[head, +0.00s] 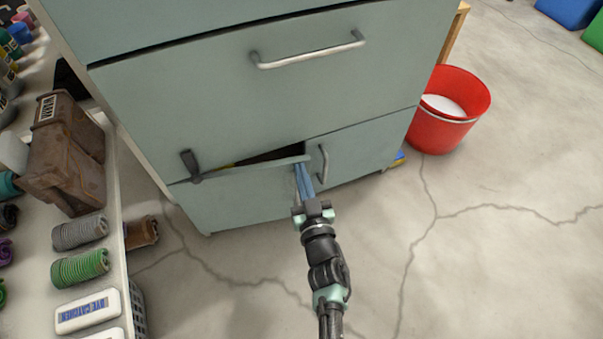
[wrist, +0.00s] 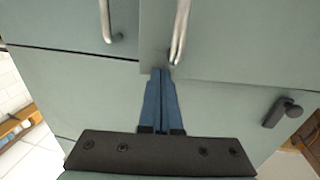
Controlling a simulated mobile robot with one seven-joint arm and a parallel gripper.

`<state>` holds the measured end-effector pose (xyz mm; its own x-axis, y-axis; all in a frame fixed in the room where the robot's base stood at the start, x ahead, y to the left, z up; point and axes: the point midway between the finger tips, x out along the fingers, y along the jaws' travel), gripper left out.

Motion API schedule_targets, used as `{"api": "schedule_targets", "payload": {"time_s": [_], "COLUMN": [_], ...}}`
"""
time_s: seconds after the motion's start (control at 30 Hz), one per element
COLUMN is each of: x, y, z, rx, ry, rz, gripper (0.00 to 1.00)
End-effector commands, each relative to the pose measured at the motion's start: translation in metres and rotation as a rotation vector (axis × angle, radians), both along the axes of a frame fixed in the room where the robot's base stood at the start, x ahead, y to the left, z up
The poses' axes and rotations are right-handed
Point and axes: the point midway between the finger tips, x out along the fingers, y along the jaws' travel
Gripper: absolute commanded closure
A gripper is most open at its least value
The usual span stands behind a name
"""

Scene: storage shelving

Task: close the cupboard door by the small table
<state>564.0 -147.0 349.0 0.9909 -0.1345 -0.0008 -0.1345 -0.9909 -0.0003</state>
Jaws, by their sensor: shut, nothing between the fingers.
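The grey-green cupboard (head: 220,85) has two lower doors. The left door (head: 240,195) stands slightly ajar, with a dark gap (head: 272,156) along its top edge. The right door (head: 370,145) looks closed and has a metal handle (head: 323,163). My gripper (head: 299,167) is at the free-edge side of the left door, near its top corner. In the wrist view my gripper (wrist: 160,72) has its blue fingers together, tips close to the door edge and a metal handle (wrist: 180,30). I cannot tell if they touch. The wrist view appears turned over.
A dark latch (head: 192,166) sits at the left door's upper left corner. A red bucket (head: 440,125) stands right of the cupboard, near a wooden post (head: 455,28). A shelf (head: 105,260) with jars and boxes runs along the left. The floor in front is clear.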

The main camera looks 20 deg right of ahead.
Motion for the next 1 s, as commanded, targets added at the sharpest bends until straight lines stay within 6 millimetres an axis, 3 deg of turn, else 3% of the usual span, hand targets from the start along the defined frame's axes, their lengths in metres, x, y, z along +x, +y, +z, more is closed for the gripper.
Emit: {"api": "schedule_targets", "payload": {"time_s": [0.43,1.0], "x": [0.028,0.025], "y": [-0.007,-0.004], "z": [0.000,0.000], "rx": [0.000,0.000], "ry": [-0.001,0.001], "rz": [-0.002,-0.001], "gripper": [1.00,1.00]}}
